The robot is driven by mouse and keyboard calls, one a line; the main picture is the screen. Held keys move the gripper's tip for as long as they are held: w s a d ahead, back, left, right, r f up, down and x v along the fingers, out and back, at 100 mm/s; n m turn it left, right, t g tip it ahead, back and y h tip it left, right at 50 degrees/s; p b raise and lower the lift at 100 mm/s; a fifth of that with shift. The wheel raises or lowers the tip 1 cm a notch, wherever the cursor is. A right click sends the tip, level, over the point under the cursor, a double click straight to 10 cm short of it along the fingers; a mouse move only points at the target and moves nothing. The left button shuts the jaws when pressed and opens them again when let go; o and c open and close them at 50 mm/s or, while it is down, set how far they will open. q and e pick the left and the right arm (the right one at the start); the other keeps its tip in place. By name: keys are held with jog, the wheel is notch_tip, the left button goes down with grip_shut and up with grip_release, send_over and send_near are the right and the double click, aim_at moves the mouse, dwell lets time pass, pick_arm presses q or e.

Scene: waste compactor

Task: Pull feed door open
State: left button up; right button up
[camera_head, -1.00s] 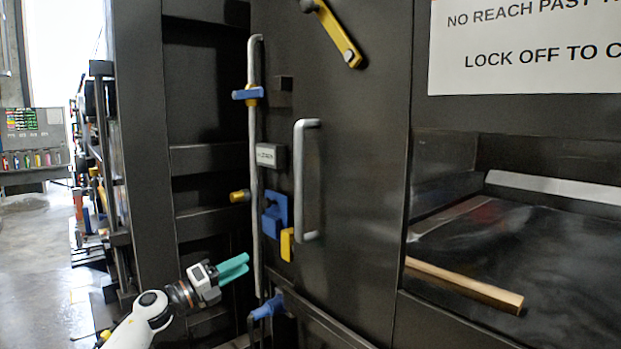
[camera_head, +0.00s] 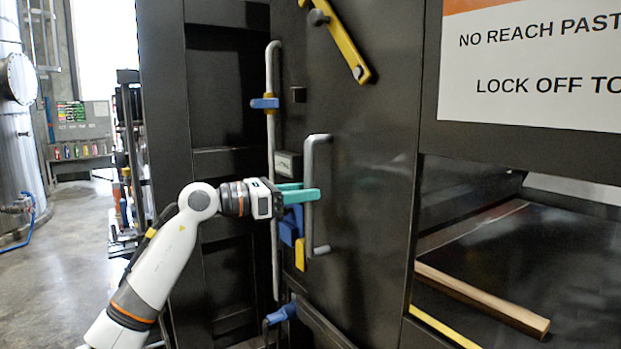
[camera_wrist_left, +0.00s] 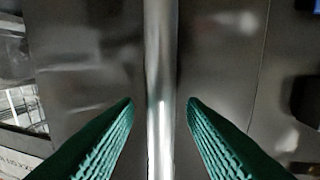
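The feed door (camera_head: 362,150) is a dark panel that looks closed. Its grey upright bar handle (camera_head: 311,222) stands off the surface. My left gripper (camera_head: 304,192) is at the middle of the handle, with its teal fingers reaching to it from the left. In the left wrist view the handle (camera_wrist_left: 160,90) runs upright between the two fingers of my left gripper (camera_wrist_left: 160,105). A gap shows on each side of the bar, so the fingers are open around it. My right gripper is not in view.
A long grey rod (camera_head: 272,130) with blue clamps runs upright left of the handle. A yellow bar (camera_head: 340,40) is bolted above. A wooden stick (camera_head: 482,298) lies in the opening at right. Open floor (camera_head: 70,250) is at left.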

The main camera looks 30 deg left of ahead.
pick_arm(q)
jog(key=shift+x, duration=0.85)
jog(key=shift+w, duration=0.1)
grip_shut()
jog(key=shift+f, duration=0.1)
